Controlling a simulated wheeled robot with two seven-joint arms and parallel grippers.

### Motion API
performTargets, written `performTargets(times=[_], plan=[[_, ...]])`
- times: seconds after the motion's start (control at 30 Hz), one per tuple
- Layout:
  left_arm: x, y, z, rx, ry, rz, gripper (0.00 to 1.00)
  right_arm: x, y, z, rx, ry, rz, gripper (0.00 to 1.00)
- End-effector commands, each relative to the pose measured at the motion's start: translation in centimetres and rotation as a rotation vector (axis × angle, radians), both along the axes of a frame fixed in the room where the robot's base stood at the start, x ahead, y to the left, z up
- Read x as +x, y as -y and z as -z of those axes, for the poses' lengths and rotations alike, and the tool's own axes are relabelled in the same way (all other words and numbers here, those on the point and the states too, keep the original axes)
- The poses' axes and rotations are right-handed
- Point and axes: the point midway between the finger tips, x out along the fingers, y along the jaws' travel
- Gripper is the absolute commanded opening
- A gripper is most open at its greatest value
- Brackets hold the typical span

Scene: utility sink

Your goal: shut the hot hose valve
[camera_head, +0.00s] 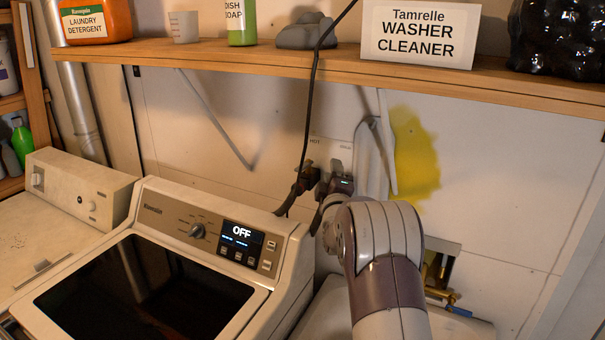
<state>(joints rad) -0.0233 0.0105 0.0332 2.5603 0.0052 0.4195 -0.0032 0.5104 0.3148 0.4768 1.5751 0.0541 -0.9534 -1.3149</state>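A pale wall plate (328,150) marked HOT on its left side is on the back wall behind the washer. A dark valve fitting (307,176) sits under the HOT mark, and a second dark fitting (341,184) sits just right of it. Hoses drop from both. The fittings are small, so I cannot tell how the hot valve's handle is turned. My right arm rises from the bottom, and its grey and brown link stands just right of the fittings. My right gripper's fingers are not clear; the arm link and dark fittings obscure that area. My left gripper is out of view.
The washer (288,240) with an OFF display stands at left centre. A wooden shelf (300,62) crosses above with bottles and a cleaner box (418,32). A black cord (313,95) hangs down to the fittings. Brass plumbing (436,283) shows right of my arm.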

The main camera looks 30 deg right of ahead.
Motion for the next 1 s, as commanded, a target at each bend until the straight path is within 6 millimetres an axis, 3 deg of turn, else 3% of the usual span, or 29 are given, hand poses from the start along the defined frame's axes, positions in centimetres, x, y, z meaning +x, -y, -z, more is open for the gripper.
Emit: performTargets(times=[0.1, 0.2, 0.27, 0.5, 0.7, 1.0], plan=[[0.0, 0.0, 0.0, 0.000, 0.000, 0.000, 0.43, 0.8, -3.5, 4.0, -0.126, -0.207, -0.144, 0.36], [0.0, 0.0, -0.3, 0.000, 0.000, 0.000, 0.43, 1.4, -4.3, 4.7, -0.193, -0.273, -0.182, 0.36], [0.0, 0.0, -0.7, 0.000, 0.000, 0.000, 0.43, 2.1, -4.0, 4.5, -0.200, -0.276, -0.180, 0.36], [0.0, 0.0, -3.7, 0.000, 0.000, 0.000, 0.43, 7.6, -2.0, 4.1, -0.199, -0.272, -0.180, 0.36], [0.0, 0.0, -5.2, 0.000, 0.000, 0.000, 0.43, 11.0, -0.8, 4.3, -0.198, -0.270, -0.179, 0.36], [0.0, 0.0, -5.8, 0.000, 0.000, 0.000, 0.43, 13.1, 0.0, 4.5, -0.198, -0.269, -0.179, 0.36]])
